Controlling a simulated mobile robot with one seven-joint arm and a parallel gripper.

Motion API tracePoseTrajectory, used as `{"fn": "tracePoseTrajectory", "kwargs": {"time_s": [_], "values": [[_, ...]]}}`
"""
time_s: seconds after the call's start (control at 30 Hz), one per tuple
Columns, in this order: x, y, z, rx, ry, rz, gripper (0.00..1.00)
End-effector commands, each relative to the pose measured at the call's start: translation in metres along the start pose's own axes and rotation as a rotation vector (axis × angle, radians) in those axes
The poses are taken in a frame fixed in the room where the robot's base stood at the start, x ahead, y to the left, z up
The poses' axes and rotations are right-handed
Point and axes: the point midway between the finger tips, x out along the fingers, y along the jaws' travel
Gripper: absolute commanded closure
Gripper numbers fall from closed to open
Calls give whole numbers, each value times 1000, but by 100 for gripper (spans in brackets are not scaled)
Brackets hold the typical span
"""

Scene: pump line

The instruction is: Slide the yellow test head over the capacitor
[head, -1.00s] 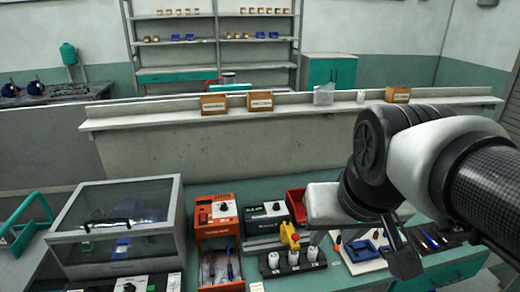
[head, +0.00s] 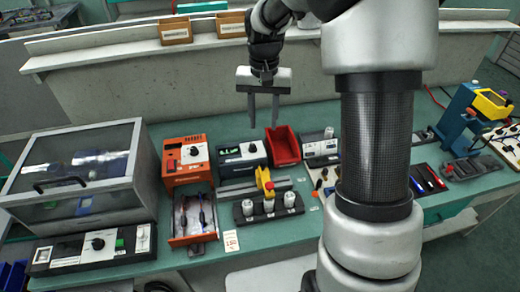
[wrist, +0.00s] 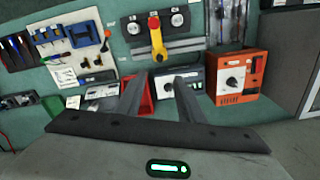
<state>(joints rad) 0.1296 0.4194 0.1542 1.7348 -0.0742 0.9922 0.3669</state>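The yellow test head (head: 263,177) has a red knob on its front end and sits at the grey rail (head: 240,187), reaching toward the middle of a black holder (head: 246,219). White capacitors stand upright in the holder; the middle capacitor (head: 268,205) is right in front of the head. I cannot tell whether they touch. The wrist view shows the yellow head (wrist: 157,42) above the fingers, with capacitors on either side. My gripper (head: 263,120) is open and empty, pointing down, above and behind the head, well apart from it. Its fingers (wrist: 160,78) also show in the wrist view.
A clear-lidded box (head: 80,170) is at left. A shelf ledge (head: 130,50) runs behind the bench. My arm hides part of the bench at right.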

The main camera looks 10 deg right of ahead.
Motion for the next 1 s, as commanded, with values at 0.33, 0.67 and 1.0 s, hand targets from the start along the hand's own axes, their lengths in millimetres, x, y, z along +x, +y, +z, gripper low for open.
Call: {"fn": "tracePoseTrajectory", "kwargs": {"time_s": [0.33, 0.67, 1.0], "values": [[74, 1, 2, -1, -7, 1, 65], [138, 1, 2, -2, -4, 1, 65], [159, 0, 1, -1, 0, 0, 65]]}}
